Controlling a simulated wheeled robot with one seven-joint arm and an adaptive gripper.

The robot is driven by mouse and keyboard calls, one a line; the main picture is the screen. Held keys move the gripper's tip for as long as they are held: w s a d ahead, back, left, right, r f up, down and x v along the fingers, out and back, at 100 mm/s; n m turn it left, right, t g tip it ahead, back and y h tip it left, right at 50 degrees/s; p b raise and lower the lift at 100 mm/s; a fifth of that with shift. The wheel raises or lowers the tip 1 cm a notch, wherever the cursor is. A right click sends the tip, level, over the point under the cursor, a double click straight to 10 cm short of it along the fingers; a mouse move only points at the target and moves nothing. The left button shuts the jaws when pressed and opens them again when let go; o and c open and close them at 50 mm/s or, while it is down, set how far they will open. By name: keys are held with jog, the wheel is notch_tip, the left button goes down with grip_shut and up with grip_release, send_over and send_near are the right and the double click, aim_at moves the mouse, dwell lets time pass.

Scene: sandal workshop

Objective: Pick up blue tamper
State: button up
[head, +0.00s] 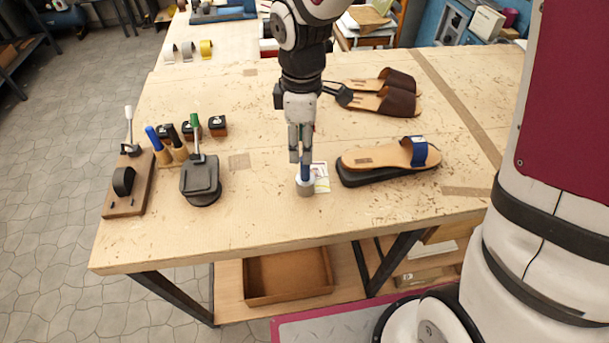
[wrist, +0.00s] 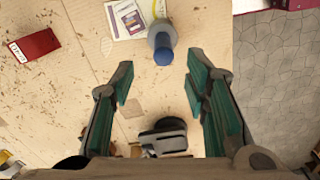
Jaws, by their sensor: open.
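The blue tamper (head: 305,188) stands upright near the front middle of the workbench, with a blue handle and a round grey metal base. In the wrist view the tamper (wrist: 163,55) shows its blue top between the lines of my fingers, slightly beyond their tips in the picture. My gripper (head: 300,158) points down over the tamper, and its fingertips overlap the handle's upper part in the head view. In the wrist view my gripper (wrist: 160,72) has its two green-padded fingers wide apart with nothing held. I cannot tell whether the handle is between the tips.
A printed card (head: 321,177) lies beside the tamper. A sandal (head: 375,156) on a black sole is to the right, brown sandals (head: 385,103) behind. A black press (head: 201,180) with a green handle and a wooden tool stand (head: 130,190) are left. The front bench surface is clear.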

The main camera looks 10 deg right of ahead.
aim_at(305, 175)
jog(key=f, duration=0.3)
jog(key=f+p, duration=0.1)
jog(key=shift+s+d+f, duration=0.25)
jog(key=shift+s, duration=0.05)
jog(key=shift+f, duration=0.55)
jog(key=shift+w, duration=0.1)
grip_shut()
